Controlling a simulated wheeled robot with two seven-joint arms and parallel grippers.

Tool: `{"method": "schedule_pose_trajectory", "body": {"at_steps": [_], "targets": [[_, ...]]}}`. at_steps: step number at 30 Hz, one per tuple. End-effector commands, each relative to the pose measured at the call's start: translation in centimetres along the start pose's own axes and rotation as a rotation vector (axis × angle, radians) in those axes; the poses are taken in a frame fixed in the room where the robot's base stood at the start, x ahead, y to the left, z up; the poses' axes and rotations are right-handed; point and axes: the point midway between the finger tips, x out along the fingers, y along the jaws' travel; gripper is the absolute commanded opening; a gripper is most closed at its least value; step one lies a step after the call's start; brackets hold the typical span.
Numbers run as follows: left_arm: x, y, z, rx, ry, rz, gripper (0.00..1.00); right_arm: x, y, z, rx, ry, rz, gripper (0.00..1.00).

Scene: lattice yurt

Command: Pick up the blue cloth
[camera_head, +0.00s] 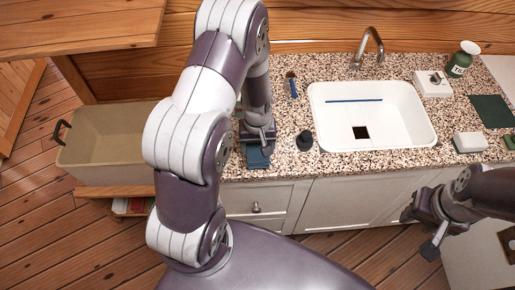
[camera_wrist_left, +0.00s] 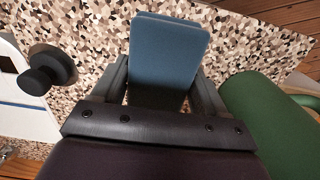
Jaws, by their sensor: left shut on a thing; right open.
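The blue cloth (camera_head: 258,158) is a folded, flat rectangular pad at the front left edge of the speckled counter. My left gripper (camera_head: 260,138) reaches down over it and is shut on it. In the left wrist view the cloth (camera_wrist_left: 170,50) sits between the two fingers of the left gripper (camera_wrist_left: 164,84), with the counter behind it. I cannot tell whether the cloth still touches the counter. My right gripper (camera_head: 420,232) is open and empty in front of the cabinets at the right.
A white sink (camera_head: 420,130) with a blue strip is right of the cloth. A dark stopper-like object (camera_head: 305,140) and a brush (camera_head: 292,85) stand between. A green object (camera_wrist_left: 265,110) lies close beside the gripper. A beige bin (camera_head: 105,180) is at the left.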

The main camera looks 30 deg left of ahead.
Motion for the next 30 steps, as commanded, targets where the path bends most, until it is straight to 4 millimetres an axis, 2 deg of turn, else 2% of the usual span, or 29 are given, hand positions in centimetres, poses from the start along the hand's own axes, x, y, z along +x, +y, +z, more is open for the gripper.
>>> {"method": "schedule_pose_trajectory", "body": {"at_steps": [4,15,18,23,30], "targets": [[-2.6,0.1,-0.1,0.0,0.004,0.002,0.43,0.5,0.0,0.1,0.0,0.0,0.0,0.43],[-7.4,8.3,2.8,0.006,0.003,0.002,0.43,1.8,0.0,0.2,0.0,0.0,0.0,0.43],[-8.4,9.8,3.3,0.003,0.001,0.001,0.43,2.0,0.0,0.2,0.0,0.0,0.0,0.43],[-9.3,11.0,3.7,0.0,0.0,0.0,0.43,2.0,0.0,0.2,0.0,0.0,0.0,0.43],[-9.4,11.1,3.8,0.0,-0.001,-0.001,0.43,2.0,0.0,0.2,0.0,0.0,0.0,0.43]]}}
